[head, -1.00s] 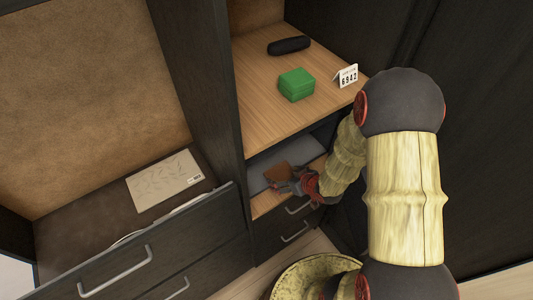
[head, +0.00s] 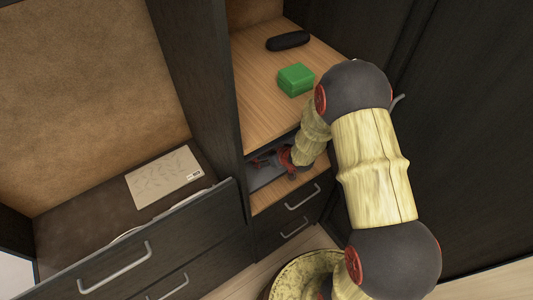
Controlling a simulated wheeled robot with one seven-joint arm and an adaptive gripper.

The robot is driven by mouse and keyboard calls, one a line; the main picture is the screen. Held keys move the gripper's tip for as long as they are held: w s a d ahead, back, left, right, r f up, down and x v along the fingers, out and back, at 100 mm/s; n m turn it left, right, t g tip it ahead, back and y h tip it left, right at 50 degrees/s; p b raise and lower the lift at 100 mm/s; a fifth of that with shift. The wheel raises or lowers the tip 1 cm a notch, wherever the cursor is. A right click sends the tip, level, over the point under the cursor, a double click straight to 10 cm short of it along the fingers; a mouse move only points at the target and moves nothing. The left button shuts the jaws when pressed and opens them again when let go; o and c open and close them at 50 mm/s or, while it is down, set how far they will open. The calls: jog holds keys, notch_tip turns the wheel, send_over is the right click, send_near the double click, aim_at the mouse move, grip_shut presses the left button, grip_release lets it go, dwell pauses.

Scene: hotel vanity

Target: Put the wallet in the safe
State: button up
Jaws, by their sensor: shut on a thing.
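My gripper (head: 264,161) is reaching into the low compartment under the wooden shelf, at the grey safe (head: 264,181). Its red and dark fingers are small and partly shaded. It is shut on the wallet, which was brown and flat in the earlier frame. The wallet cannot be made out now; the fingers and the shelf's shadow hide it. Only a grey part of the safe shows, and its inside is mostly hidden by the shelf and my arm.
The wooden shelf (head: 255,101) above holds a green box (head: 296,80) and a black case (head: 288,41). A dark cabinet wall (head: 208,83) stands left of the compartment. Drawers with handles (head: 303,197) lie below. A beige folder (head: 163,178) lies at left.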

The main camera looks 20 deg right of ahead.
jog(key=shift+f, duration=0.1)
jog(key=o, duration=1.3)
jog(key=shift+c, duration=0.2)
jog(key=shift+s+r, duration=0.1)
jog(key=shift+r, duration=0.3)
jog(key=p+v, duration=0.2)
jog(key=v, duration=0.9)
jog(key=shift+s, duration=0.25)
jog(key=shift+d+r, duration=0.1)
jog(key=shift+r, duration=0.05)
